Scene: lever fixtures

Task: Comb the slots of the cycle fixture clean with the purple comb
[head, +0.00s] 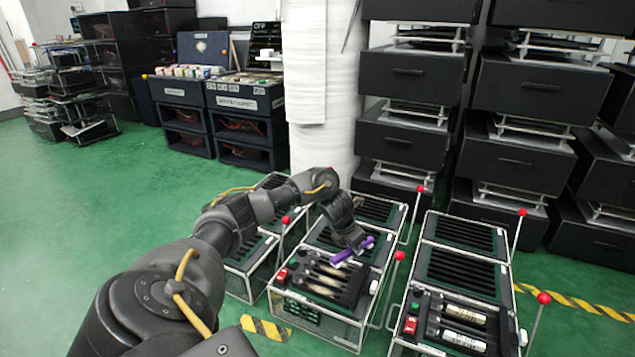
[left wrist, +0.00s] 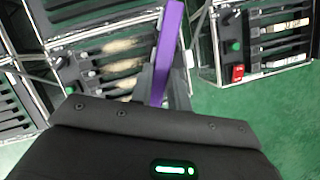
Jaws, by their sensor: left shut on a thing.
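The purple comb (head: 352,250) is held in my left gripper (head: 355,244), which is shut on it. In the left wrist view the comb (left wrist: 168,50) stands out from the gripper toward the top of the picture. The comb is over the middle fixture (head: 330,285), near its slotted front section; whether it touches the slots I cannot tell. That front section holds pale, fuzzy strips (head: 328,282) in its slots, which also show in the left wrist view (left wrist: 122,65). My right gripper is in neither view.
A similar fixture (head: 455,300) with a red switch stands to the right, and another (head: 247,265) to the left. Levers with red knobs (head: 399,256) rise beside the fixtures. Black drawer stacks (head: 405,135) and a white pillar (head: 325,110) stand behind. Green floor is open at left.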

